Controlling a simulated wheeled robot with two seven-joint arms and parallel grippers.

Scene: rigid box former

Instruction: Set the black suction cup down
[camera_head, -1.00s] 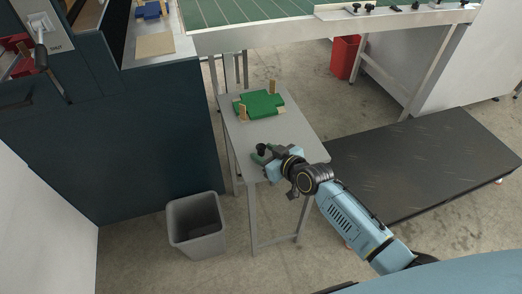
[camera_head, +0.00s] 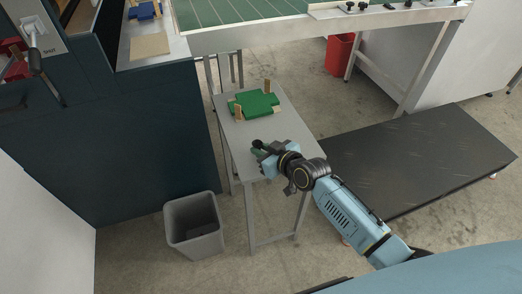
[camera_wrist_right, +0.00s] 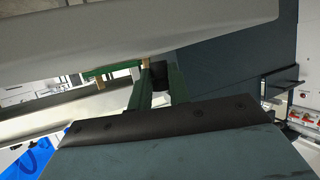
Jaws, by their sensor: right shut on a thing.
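The black suction cup (camera_head: 256,144) shows small at the near left of the grey table, at the tip of my right gripper (camera_head: 260,150). The gripper is shut on it. In the right wrist view the green fingers of the right gripper (camera_wrist_right: 158,88) stand on both sides of a dark piece, the suction cup (camera_wrist_right: 158,70). The grey tabletop (camera_wrist_right: 110,40) fills the upper part of that view, close to the fingertips. I cannot tell whether the cup touches the table. My left gripper is not in view.
A green cross-shaped former (camera_head: 253,104) with wooden blocks stands on the far half of the grey table (camera_head: 283,128). A grey bin (camera_head: 193,226) stands at the lower left, a dark low platform (camera_head: 425,165) at the right. The table's middle is clear.

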